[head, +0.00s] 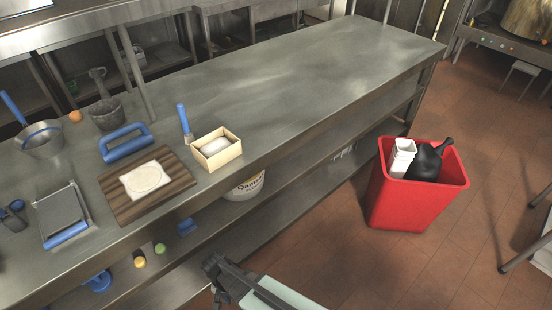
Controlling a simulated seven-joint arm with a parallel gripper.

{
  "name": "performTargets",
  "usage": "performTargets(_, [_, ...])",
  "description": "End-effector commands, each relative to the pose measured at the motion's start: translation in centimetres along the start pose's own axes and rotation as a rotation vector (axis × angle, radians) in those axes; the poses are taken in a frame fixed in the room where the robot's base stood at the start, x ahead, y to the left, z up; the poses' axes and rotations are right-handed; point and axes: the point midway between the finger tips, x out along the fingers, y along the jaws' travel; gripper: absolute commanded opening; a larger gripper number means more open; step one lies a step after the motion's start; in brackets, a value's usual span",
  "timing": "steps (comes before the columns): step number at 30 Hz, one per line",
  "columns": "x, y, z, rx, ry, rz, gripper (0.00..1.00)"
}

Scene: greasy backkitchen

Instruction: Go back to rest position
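My gripper (214,270) shows at the bottom of the head view, low in front of the steel counter (300,75). It is dark, small and seen partly end-on, so I cannot tell whether its fingers are open or shut. I see no object clearly held in it. My pale arm link runs from it to the bottom edge.
On the counter are a wooden board (177,185) with a white square piece (130,190), a small box (232,158) and several blue-handled tools. A red bin (400,205) holding black and white containers stands right on the tiled floor. The counter's far right is clear.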

Motion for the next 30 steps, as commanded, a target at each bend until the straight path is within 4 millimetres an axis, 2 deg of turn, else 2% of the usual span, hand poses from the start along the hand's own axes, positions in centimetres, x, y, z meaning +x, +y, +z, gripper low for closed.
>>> performTargets(1, [0.6,1.8,-0.3,0.011,-0.016,-0.001,0.5])
performTargets(3, [1.4,3.7,-0.6,0.016,-0.037,-0.002,0.5])
performTargets(14, [5.2,13.1,-0.4,0.043,-0.143,-0.028,0.5])
performTargets(23, [8.1,19.9,1.8,0.063,-0.229,-0.073,0.5])
performTargets(30, [10.2,24.4,4.6,0.079,-0.295,-0.124,0.5])
